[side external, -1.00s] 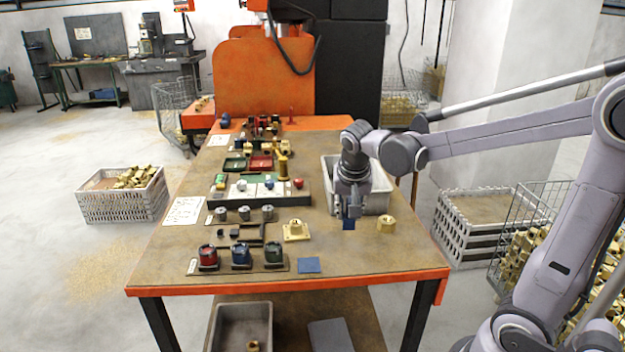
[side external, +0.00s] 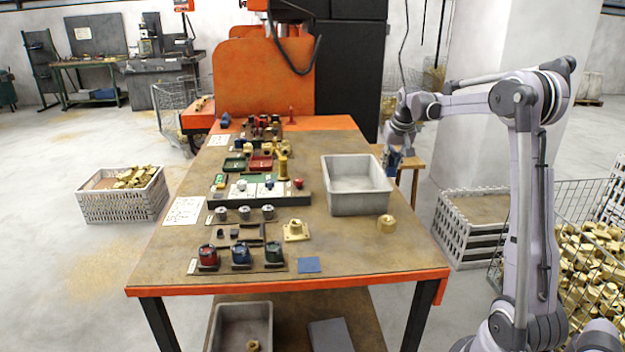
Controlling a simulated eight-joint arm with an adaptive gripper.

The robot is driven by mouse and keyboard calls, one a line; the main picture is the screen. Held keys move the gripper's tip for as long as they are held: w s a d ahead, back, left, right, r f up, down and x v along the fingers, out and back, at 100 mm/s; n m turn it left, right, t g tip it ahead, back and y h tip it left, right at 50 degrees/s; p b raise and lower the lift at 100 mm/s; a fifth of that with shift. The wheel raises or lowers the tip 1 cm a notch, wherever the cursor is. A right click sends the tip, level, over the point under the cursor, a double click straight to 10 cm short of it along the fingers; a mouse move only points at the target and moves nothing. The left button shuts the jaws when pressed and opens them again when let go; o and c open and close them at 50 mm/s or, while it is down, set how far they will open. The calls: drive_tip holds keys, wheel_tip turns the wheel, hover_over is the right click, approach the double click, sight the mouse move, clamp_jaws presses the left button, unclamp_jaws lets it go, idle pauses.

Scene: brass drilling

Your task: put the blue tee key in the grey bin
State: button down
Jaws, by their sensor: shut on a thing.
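My gripper (side external: 393,161) is past the far right corner of the grey bin, by the table's right edge. It is shut on a small blue thing, which I take to be the blue tee key (side external: 391,163). Its shape is too small and too covered by the fingers to make out. The grey bin (side external: 358,204) stands on the right side of the table, and its visible inside looks empty. My gripper is outside the bin's rim in the picture.
A brass nut (side external: 387,225) sits in front of the bin. A wooden stool (side external: 418,163) stands behind my gripper. Colored pots (side external: 241,254), a blue square (side external: 309,265) and a fixture board (side external: 262,198) fill the table's left and middle. Another grey bin (side external: 242,318) is on the lower shelf.

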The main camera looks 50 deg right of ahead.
drive_tip(key=shift+s+d, duration=0.15)
drive_tip(key=shift+d, duration=0.6)
drive_tip(key=shift+d+f, duration=0.15)
drive_tip(key=w+a+f, duration=0.1)
drive_tip(key=w+f, duration=0.1)
drive_tip(key=w, duration=0.1)
drive_tip(key=w+a+f, duration=0.2)
drive_tip(key=w, duration=0.2)
drive_tip(key=w+a+f, duration=0.1)
drive_tip(key=w+f, duration=0.1)
drive_tip(key=w, duration=0.1)
drive_tip(key=shift+w+a+f, duration=0.25)
drive_tip(key=shift+f, duration=2.15)
drive_tip(key=shift+f, duration=0.1)
drive_tip(key=c, duration=1.1)
unclamp_jaws()
drive_tip(key=shift+f, duration=0.1)
